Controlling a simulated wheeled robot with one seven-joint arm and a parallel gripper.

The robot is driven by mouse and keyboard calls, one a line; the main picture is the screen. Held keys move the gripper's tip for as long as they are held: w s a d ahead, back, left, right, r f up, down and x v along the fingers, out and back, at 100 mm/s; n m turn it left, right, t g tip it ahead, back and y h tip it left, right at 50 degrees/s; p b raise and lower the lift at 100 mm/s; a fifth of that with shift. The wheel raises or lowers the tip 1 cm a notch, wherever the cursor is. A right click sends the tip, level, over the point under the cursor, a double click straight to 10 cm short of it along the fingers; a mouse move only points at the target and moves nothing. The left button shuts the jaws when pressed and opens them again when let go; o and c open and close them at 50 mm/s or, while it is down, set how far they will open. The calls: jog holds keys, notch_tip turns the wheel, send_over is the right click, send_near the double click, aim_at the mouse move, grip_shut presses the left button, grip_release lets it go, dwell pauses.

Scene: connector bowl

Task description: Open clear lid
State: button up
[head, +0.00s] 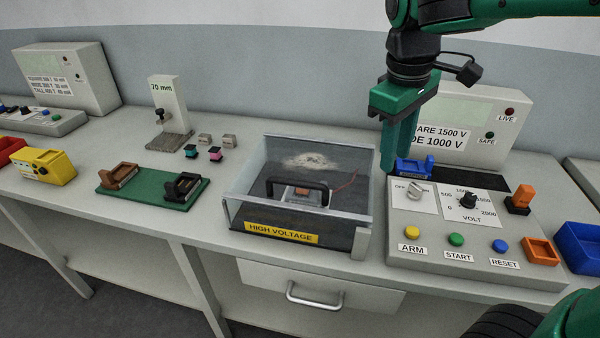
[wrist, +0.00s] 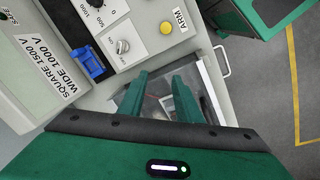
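The clear lid (head: 345,200) lies flat over the top of a box with a dark floor and a yellow HIGH VOLTAGE label (head: 280,234); it looks closed. A black bar handle (head: 297,184) shows at the middle of the lid. A small part with orange on it and a red wire are visible through the clear material. My gripper (head: 392,165) points down to the right of the box, near the back of the control panel, apart from the lid. In the wrist view my gripper (wrist: 161,84) has its two fingers spread with nothing between them; the box shows beyond them, partly hidden.
The control panel (head: 475,225) with a knob, switch and coloured buttons stands right of the box. A blue connector (head: 414,168) sits at its back left. A green fixture board (head: 145,194) lies left of the box. A 70 mm gauge (head: 168,105) stands behind it.

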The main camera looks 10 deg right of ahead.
jog(key=w+a+r+n, duration=0.1)
jog(key=a+r+n, duration=0.25)
jog(key=a, duration=0.65)
jog(key=n, duration=0.4)
send_near(301, 181)
jog(key=shift+t+y, duration=0.3)
jog(key=shift+t, duration=0.1)
jog(key=f, duration=0.5)
jog(key=d+f, duration=0.1)
jog(key=f, duration=0.2)
jog(key=shift+w, duration=0.3)
jog(key=shift+r, duration=0.1)
grip_shut()
